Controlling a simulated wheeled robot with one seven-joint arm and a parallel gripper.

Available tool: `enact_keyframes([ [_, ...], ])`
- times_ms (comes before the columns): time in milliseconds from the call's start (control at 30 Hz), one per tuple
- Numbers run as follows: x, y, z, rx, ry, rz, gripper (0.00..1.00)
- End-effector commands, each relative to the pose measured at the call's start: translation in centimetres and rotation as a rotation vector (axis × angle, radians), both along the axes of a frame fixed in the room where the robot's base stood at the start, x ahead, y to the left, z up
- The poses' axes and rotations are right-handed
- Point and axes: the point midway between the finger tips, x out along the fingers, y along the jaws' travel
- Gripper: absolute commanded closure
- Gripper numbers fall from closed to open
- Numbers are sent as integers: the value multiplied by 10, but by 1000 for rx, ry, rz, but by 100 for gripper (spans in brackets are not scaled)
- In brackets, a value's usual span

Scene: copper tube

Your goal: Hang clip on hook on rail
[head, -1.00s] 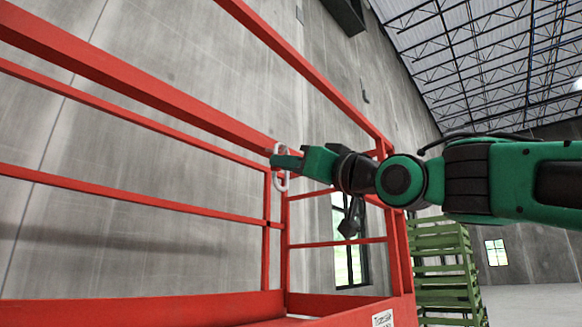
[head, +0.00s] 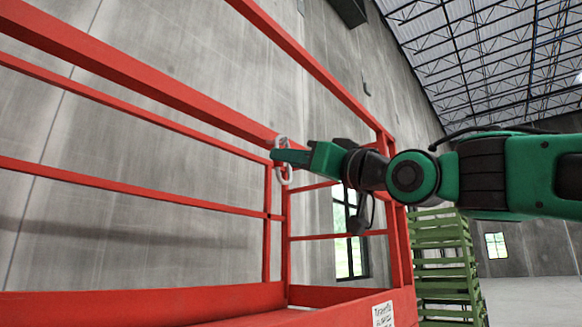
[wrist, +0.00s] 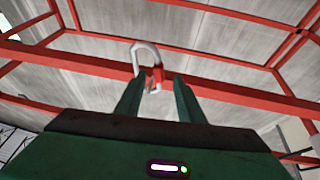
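The clip is a pale grey loop (head: 283,176) at my fingertips, by the upper red rail (head: 190,92). It stands roughly upright, showing above and below my fingers, which hide its middle. In the wrist view, the clip (wrist: 147,50) is in front of the rail (wrist: 235,94), with a small red part at its right side. Its lower end lies between my two green fingers. My gripper (head: 281,156) reaches in from the right; in the wrist view, my gripper (wrist: 158,80) has its fingers apart, with gaps beside the clip. I cannot tell whether the clip is over the rail.
Red posts (head: 267,225), a lower rail (head: 120,189) and a toe board (head: 130,303) frame the platform. A diagonal red rail (head: 310,60) runs above my gripper. A stack of green pallets (head: 440,255) stands at the right. A concrete wall is behind.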

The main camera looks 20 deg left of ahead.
Motion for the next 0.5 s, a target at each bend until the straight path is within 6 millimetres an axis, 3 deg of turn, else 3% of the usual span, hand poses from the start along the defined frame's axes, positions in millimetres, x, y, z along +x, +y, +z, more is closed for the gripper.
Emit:
enact_keyframes([
  [300, -25, -49, -22, 1, 0, -3, 65],
  [500, -36, -70, -33, 1, 1, -4, 65],
])
